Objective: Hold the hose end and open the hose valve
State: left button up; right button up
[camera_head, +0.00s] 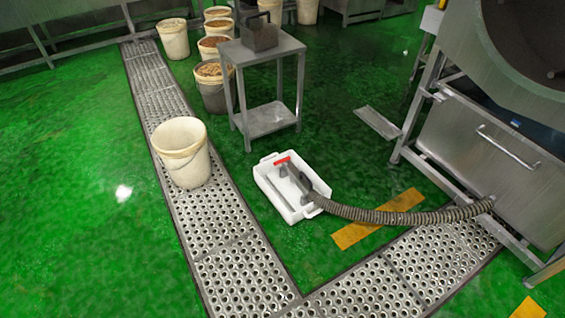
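A ribbed brown-grey hose (400,216) runs from the lower part of the steel drum machine (480,150) at the right across the floor to the left. Its end (313,196) lies over a white tray (285,211) on the floor. A valve with a red handle (282,160) sits at the hose end, in the tray's far part. I cannot tell from the picture whether the valve is open or shut. Neither of my grippers shows in the head view.
A steel side table (262,58) stands behind the tray. An empty-looking bucket (183,152) stands on the perforated drain grating (222,250) at left. Filled buckets (212,84) stand farther back. Yellow floor strips (358,232) lie beside and under the hose. Green floor at left is clear.

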aim_at(287, 159)
jog(key=i+j+z, duration=0.2)
jog(key=i+j, duration=0.15)
jog(key=i, duration=0.25)
jog(key=i+j+z, duration=0.25)
jog(key=i+j, duration=0.2)
jog(key=i, duration=0.15)
